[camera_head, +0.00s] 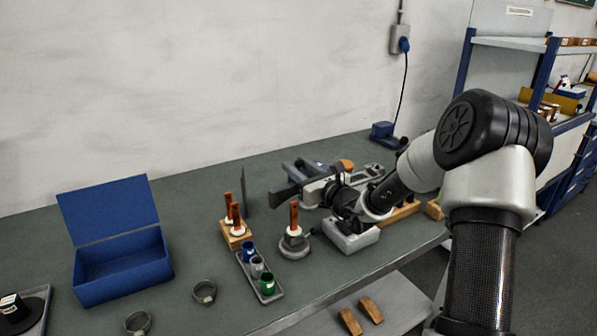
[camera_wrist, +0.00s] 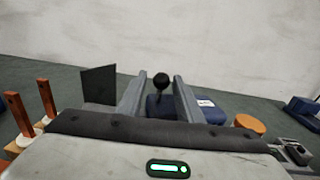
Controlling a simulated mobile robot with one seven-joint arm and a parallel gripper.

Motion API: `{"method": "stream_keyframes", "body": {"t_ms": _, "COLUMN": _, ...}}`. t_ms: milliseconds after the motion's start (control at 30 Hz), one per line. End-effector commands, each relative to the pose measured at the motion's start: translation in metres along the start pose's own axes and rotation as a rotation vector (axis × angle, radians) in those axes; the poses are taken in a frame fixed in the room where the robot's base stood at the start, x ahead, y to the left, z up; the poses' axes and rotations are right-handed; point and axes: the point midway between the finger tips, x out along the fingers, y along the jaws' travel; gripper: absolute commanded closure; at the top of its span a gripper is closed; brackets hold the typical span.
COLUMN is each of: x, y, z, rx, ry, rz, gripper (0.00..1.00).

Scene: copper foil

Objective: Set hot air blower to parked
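My gripper (camera_wrist: 159,84) is open, its two grey fingers spread apart. In the wrist view a black round knob on a short stem (camera_wrist: 161,82) shows between the fingers, with space on both sides; I cannot tell how deep it lies between them. Behind it is a low blue body (camera_wrist: 210,112) with a white label, probably the hot air blower, partly hidden by the fingers and my gripper's housing. In the head view my gripper (camera_head: 284,182) points left, low over the bench, and mostly hides that body. Which position the blower is in cannot be told.
A dark upright plate (camera_head: 247,190) and a wooden block with brown-handled tools (camera_head: 236,236) stand left of my gripper. A tray of small cups (camera_head: 248,275) and an open blue box (camera_head: 125,270) are nearer. A blue corded device (camera_head: 383,131) stands at the back.

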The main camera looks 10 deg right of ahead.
Motion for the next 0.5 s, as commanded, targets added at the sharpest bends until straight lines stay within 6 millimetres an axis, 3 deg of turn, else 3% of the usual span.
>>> {"method": "stream_keyframes", "body": {"t_ms": 333, "x": -0.005, "y": -0.001, "z": -0.005, "rx": 0.002, "ry": 0.012, "rz": -0.002, "gripper": 0.68}}
{"method": "stream_keyframes", "body": {"t_ms": 500, "x": -0.028, "y": -0.002, "z": -0.005, "rx": 0.003, "ry": 0.014, "rz": -0.004, "gripper": 0.68}}
